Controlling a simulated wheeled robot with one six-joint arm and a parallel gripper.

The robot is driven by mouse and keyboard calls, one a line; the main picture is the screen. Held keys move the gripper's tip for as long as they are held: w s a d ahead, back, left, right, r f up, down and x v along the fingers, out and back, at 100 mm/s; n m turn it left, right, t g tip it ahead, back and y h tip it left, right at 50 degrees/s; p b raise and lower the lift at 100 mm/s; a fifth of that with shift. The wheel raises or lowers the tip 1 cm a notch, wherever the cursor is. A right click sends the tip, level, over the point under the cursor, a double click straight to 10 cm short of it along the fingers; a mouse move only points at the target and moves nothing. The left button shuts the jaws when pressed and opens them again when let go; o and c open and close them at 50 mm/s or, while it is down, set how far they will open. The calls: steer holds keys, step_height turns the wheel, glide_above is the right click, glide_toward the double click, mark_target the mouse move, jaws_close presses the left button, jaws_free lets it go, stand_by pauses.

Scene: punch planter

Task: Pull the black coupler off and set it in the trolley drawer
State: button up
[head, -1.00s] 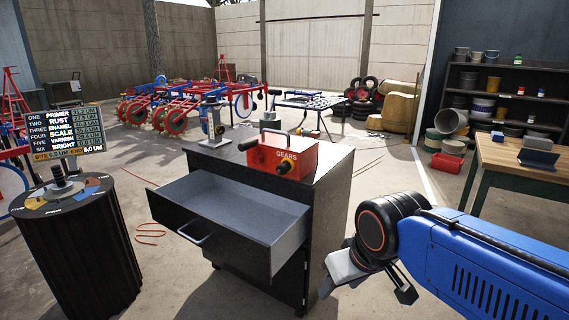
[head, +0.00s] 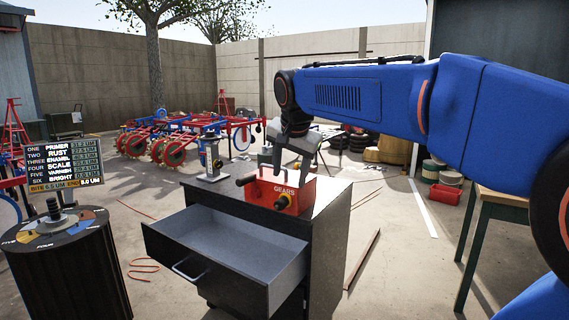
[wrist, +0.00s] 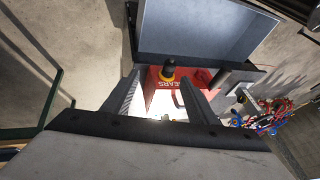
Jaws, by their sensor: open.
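The black coupler (head: 282,202) sticks out of the front of the red gears box (head: 304,196), with a yellow ring beside it. In the wrist view the coupler (wrist: 168,67) shows dark with yellow, beyond and between the fingertips. The box stands on top of the dark trolley (head: 325,222). The trolley drawer (head: 215,255) is pulled out and looks empty; the drawer (wrist: 200,30) also shows at the top of the wrist view. My gripper (head: 290,174) is open and empty, pointing down over the box, apart from the coupler.
A grey metal stand (head: 214,163) and a dark handle on the box's left side are close to my gripper. A round black drum (head: 68,270) with a dial stands left of the drawer. A green-legged bench (head: 488,220) is at right.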

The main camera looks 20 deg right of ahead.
steer(key=w+r+m, duration=0.1)
steer(key=w+r, duration=0.1)
steer(key=w, duration=0.1)
glide_toward(281, 200)
steer(key=x, duration=0.9)
steer(key=shift+d+f, duration=0.1)
steer(key=shift+f, duration=0.15)
jaws_close()
steer(key=shift+s+a+f, duration=0.1)
steer(key=shift+s+a, duration=0.65)
steer(key=shift+a, duration=0.3)
steer(key=shift+s+a+f, duration=0.1)
steer(key=shift+s+a, duration=0.6)
steer(key=shift+a, duration=0.35)
stand_by(0.8)
steer(key=s+a, duration=0.2)
steer(key=a, duration=0.1)
steer(key=shift+s+f, duration=0.1)
steer(key=shift+s, duration=0.05)
stand_by(0.4)
